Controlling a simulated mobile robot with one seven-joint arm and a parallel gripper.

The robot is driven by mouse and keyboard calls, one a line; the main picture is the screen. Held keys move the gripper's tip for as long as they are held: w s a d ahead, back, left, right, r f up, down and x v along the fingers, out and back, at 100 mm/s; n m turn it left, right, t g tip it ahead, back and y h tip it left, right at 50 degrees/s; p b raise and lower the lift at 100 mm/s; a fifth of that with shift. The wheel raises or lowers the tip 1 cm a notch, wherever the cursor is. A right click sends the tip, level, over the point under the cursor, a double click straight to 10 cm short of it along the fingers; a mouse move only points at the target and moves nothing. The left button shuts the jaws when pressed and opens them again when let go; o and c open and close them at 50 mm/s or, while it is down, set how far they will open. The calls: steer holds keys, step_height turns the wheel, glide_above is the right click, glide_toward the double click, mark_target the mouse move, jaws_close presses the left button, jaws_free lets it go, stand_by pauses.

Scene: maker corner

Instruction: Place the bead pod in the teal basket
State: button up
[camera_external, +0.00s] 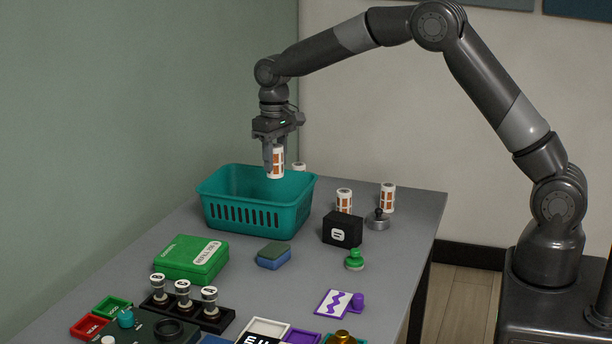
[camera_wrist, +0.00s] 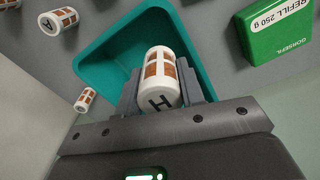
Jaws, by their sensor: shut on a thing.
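A white pod with orange windows (camera_external: 277,163) is held between the fingers of my gripper (camera_external: 270,160), shut on it. In the wrist view its end, marked "H" (camera_wrist: 160,101), faces the camera, with my gripper (camera_wrist: 158,85) around its sides. The teal basket (camera_external: 255,218) stands on the grey table below. The pod hangs upright over the basket's opening, its lower end near rim height. The wrist view shows the basket's teal wall (camera_wrist: 103,66) beyond the pod; part of its inside is hidden by the pod and gripper.
Similar pods stand right of the basket (camera_external: 344,197) (camera_external: 388,194), and one behind it (camera_external: 299,167). A black box (camera_external: 342,230), a green refill box (camera_external: 192,258), a sponge (camera_external: 273,256) and a green-knobbed stamp (camera_external: 354,259) are near. Several tools crowd the table's front.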

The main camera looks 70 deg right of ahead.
steer(key=d+f, duration=0.1)
steer(key=f, duration=0.2)
steer(key=w+d+f, duration=0.1)
steer(key=f, duration=0.3)
steer(key=d+f, duration=0.1)
steer(key=f, duration=0.3)
steer(key=shift+w+f, duration=0.2)
steer(key=shift+w, duration=0.05)
steer(key=shift+f, duration=2.05)
steer(key=shift+f, duration=0.2)
steer(key=o, duration=1)
